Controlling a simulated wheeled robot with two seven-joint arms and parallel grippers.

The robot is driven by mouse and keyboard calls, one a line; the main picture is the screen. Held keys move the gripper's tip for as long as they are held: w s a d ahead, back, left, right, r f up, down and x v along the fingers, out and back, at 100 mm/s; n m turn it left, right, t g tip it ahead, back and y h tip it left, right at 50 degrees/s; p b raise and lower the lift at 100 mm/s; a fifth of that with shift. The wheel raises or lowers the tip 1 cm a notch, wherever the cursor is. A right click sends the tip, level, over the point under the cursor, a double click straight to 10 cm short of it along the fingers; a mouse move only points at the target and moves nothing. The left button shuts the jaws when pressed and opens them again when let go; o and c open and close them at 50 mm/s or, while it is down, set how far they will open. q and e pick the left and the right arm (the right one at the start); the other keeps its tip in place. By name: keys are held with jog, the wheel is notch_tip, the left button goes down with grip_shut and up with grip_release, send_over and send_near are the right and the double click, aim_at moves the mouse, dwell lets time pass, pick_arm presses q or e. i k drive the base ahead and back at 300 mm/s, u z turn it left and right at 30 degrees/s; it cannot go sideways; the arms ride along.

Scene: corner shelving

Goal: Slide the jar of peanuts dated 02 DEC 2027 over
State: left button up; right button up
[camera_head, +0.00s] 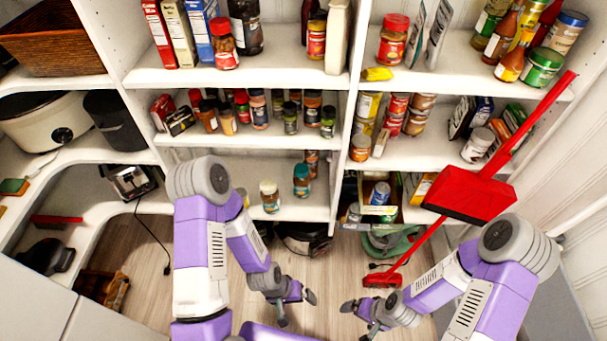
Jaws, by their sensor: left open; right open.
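Two red-lidded jars that may be peanuts stand on the top shelves: one jar (224,44) at the front of the left section, another jar (392,40) at the left of the right section. Their date print is too small to read, so I cannot tell which is 02 DEC 2027. My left gripper (297,308) is open and empty, low over the floor and well below both jars. My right gripper (357,320) is open and empty, low over the floor to its right. Neither touches anything.
A yellow packet (377,74) lies in front of the right jar. Boxes (200,30) stand left of the left jar. Small spice jars (259,108) fill the middle shelf. A white divider (347,120) separates the sections.

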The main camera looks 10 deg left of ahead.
aim_at(301, 177)
jog(key=k, duration=0.5)
jog(key=z, duration=1.2)
jog(key=i, duration=0.9)
jog(key=u, duration=1.7)
jog(key=i, duration=0.5)
jog(key=z, duration=0.05)
